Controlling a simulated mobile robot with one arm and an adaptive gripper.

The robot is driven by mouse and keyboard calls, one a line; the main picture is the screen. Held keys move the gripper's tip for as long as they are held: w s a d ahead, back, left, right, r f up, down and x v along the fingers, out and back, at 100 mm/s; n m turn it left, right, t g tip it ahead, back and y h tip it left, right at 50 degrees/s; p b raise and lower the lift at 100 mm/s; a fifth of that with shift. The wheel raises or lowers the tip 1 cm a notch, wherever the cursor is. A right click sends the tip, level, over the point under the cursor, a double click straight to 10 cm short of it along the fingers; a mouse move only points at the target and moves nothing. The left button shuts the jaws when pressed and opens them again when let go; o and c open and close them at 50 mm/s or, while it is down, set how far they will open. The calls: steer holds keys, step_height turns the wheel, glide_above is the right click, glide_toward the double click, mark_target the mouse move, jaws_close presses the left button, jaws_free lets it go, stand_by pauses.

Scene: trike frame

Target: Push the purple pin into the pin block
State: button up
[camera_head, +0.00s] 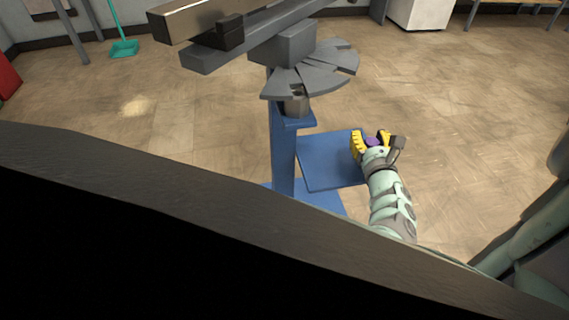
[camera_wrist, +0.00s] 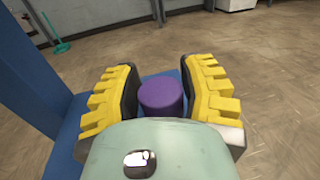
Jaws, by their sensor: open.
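The purple pin (camera_wrist: 161,98) is a short cylinder with a flat round top, between the two yellow fingers in the wrist view. A bit of the purple pin (camera_head: 372,142) also shows in the head view, above the blue plate (camera_head: 322,172). My gripper (camera_wrist: 162,90) is open, with one finger on each side of the pin. In the head view my gripper (camera_head: 371,140) is over the plate's right side. The pin's lower part is hidden. I cannot pick out the pin block for sure.
A blue post (camera_head: 283,155) rises at the plate's left and carries a slotted grey disc (camera_head: 322,70) and grey beams (camera_head: 240,45). A dark edge fills the lower left of the head view. The floor to the right is mostly free.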

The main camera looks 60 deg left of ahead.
jaws_close()
steer(key=shift+r, duration=0.15)
stand_by(0.6)
